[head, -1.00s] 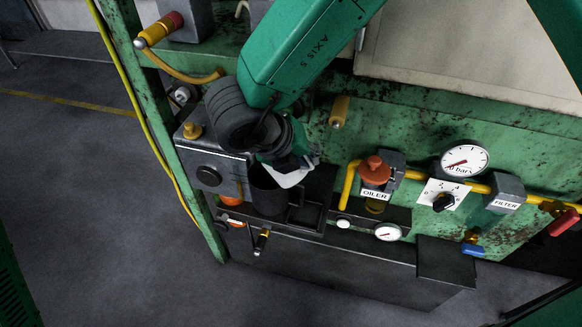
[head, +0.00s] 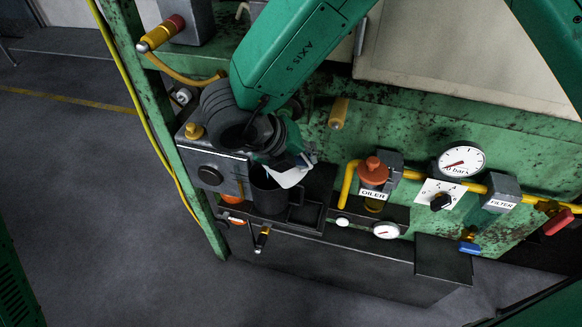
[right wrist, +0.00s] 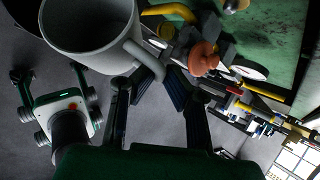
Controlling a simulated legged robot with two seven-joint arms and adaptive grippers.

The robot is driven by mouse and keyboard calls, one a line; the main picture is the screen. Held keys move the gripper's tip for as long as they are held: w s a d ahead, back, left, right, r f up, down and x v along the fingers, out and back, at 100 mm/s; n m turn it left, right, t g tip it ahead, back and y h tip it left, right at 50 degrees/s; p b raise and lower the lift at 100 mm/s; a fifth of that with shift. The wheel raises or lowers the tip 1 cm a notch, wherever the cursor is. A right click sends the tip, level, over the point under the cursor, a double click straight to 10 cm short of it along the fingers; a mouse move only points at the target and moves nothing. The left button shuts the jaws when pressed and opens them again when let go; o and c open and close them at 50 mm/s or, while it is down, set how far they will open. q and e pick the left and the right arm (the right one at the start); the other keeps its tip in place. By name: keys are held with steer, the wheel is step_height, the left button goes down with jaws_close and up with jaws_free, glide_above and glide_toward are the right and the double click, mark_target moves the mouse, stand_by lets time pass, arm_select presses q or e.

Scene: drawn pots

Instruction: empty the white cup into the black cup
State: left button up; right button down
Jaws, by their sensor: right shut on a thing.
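The black cup (head: 270,197) stands upright on a dark shelf of the machine in the head view, its handle toward the right. The white cup (head: 289,178) shows as a small pale patch above and beside the black cup's mouth, tilted; my right gripper (head: 292,161) hides much of it. In the right wrist view the white cup (right wrist: 92,32) fills the upper left, and my right gripper (right wrist: 152,82) is shut on its handle. Whether anything is flowing out I cannot tell. My left gripper is not in view.
The green machine panel carries an oiler (head: 374,172), a pressure gauge (head: 461,161), a dial (head: 440,200) and a filter (head: 497,195) to the right of the cups. A yellow pipe runs between them. A black knob (head: 210,175) sits close on the left.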

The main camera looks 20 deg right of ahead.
stand_by(0.7)
steer(key=shift+w+a+r+p, duration=0.1)
steer(key=shift+w+r+p, duration=0.05)
steer(key=shift+p, duration=0.45)
steer(key=shift+h, duration=0.3)
steer(key=shift+g, duration=0.3)
stand_by(0.3)
steer(key=shift+w+a+r+n+p, duration=0.1)
steer(key=shift+w+a+n+p, duration=0.15)
steer(key=shift+p, duration=0.4)
steer(key=shift+h, duration=0.3)
stand_by(0.5)
steer(key=shift+w+g+p, duration=0.1)
steer(key=shift+g+p, duration=0.25)
steer(key=shift+g, duration=0.05)
steer(key=shift+a, duration=0.1)
steer(key=shift+w+n, duration=0.15)
steer(key=shift+n, duration=0.1)
stand_by(0.9)
